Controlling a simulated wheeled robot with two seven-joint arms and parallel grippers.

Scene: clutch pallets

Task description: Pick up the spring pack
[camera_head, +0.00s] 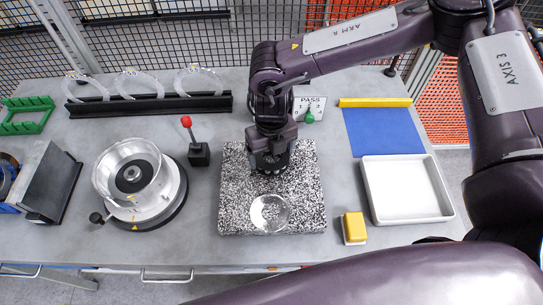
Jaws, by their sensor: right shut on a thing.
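My right gripper (270,165) reaches down from above over the speckled slab. It is shut on a dark, round, ribbed thing that I take to be the spring pack (273,168). The gripper covers most of it, and I cannot tell whether it touches the slab. A clear round disc or ring (270,213) lies on the slab just in front of the gripper. My left gripper is not in view.
The speckled slab (235,215) lies mid-table. To its left stand a clear-walled drum fixture (165,205) and a red-knobbed lever (199,155). A black rack (150,107) holds clear rings behind. A white tray (408,215), blue mat (382,132) and yellow block (354,227) are right.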

